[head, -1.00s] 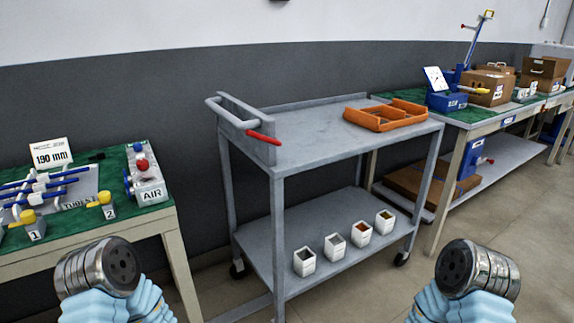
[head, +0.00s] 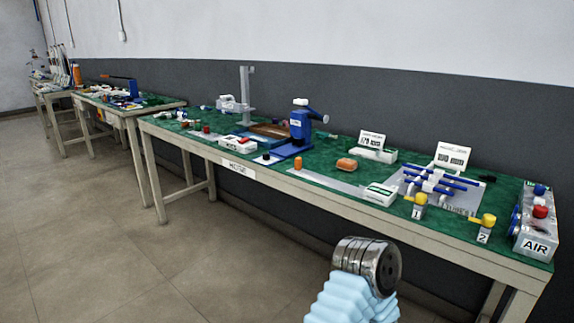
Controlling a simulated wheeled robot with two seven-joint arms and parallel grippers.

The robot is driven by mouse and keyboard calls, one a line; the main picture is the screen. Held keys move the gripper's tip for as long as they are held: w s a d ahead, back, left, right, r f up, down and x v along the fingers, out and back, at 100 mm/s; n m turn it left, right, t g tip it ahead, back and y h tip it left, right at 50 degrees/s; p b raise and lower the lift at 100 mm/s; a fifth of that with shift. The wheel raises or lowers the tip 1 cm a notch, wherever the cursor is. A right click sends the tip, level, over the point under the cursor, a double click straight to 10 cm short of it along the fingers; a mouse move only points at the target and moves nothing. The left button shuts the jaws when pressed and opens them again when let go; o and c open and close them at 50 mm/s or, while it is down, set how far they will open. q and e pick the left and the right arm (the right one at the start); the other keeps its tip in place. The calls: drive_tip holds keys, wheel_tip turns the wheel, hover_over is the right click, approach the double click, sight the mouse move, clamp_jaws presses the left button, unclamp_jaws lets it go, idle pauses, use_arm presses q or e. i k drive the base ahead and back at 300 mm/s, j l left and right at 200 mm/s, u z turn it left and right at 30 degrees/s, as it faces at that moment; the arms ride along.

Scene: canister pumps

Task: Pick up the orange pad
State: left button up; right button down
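A rounded orange block (head: 347,164), which looks like the orange pad, lies on the green top of the long bench, near its middle. It lies apart from the things around it. One of my arms, probably the left, shows at the lower right as a metal joint with a light blue sleeve, in front of the bench and well short of the block. No gripper fingers show on it. My other arm is out of the picture.
An orange cylinder (head: 297,163), a blue press (head: 301,122), a white box (head: 380,194), a rack of blue rods (head: 432,184) and an AIR box (head: 537,225) stand on the bench (head: 230,170). Open floor (head: 150,255) lies in front.

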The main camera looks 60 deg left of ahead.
sight(349, 165)
drive_tip(key=u, duration=1.45)
drive_tip(key=k+j, duration=0.05)
